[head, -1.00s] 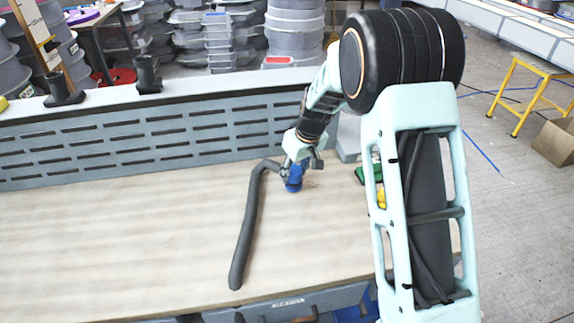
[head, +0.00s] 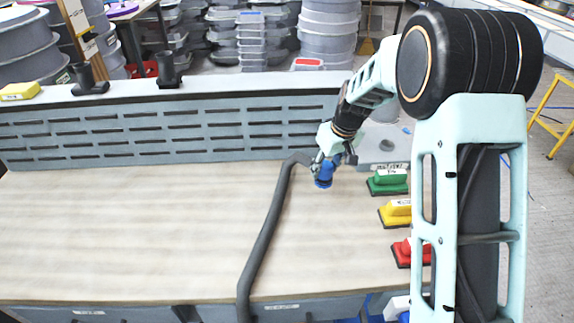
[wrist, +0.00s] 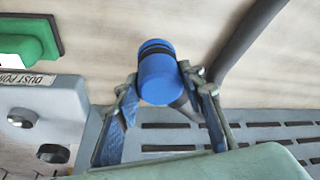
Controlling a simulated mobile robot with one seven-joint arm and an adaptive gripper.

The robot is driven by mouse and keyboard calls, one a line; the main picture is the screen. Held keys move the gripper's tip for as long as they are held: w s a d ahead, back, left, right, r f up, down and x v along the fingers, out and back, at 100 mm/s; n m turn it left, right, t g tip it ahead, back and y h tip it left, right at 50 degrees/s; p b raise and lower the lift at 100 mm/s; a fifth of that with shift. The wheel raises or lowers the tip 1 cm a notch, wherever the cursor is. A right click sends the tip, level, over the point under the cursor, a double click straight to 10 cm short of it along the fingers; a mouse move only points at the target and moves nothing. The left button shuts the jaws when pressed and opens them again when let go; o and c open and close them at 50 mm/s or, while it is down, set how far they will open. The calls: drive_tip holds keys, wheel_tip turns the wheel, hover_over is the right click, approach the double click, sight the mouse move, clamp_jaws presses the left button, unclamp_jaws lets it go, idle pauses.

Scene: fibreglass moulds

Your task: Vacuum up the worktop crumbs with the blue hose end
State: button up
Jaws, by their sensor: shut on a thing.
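The blue hose end (head: 323,179) is held in my gripper (head: 325,165), just above or on the worktop (head: 150,220) near its back right; I cannot tell whether it touches. In the wrist view the blue hose end (wrist: 158,75) sits between the two fingers of my gripper (wrist: 165,92). The dark grey hose (head: 265,235) runs from it over the worktop to the front edge. It also shows at the upper right of the wrist view (wrist: 245,45). I see no crumbs clearly on the worktop.
A slotted grey panel (head: 180,132) rises along the back. The worktop's left and middle are clear.

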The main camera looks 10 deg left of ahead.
drive_tip(key=shift+w+d+r+p, duration=0.1)
drive_tip(key=shift+r+p, duration=1.05)
drive_tip(key=shift+r, duration=1.35)
